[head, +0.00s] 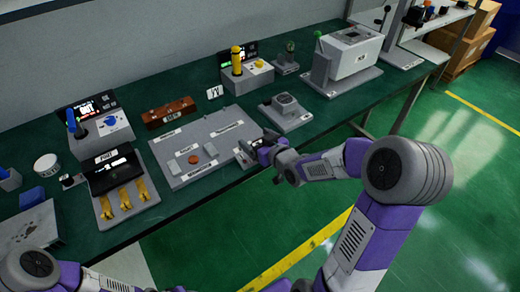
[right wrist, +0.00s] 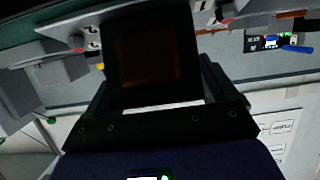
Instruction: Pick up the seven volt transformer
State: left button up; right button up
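My right gripper (head: 262,149) is at the right end of the grey board (head: 183,178), low over the bench's front part. In the right wrist view, a dark block with a brownish square face (right wrist: 148,55) sits between the two fingers, which lie close on both sides of it. I take this block to be the transformer; no volt marking on it can be read. In the head view it is small and partly hidden by the gripper. My left gripper is outside the view; only parts of the left arm show at the bottom left.
A grey stand (head: 287,112) is just behind the gripper. A brown box (head: 169,112) and a station with a yellow handle (head: 238,62) are farther back. A fuse-like station with yellow parts (head: 124,199) is at the left. The bench (head: 225,98) has bare green patches between them.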

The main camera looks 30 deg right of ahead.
jog(key=c, duration=1.4)
jog(key=shift+r, duration=0.15)
grip_shut()
jog(key=shift+r, duration=0.1)
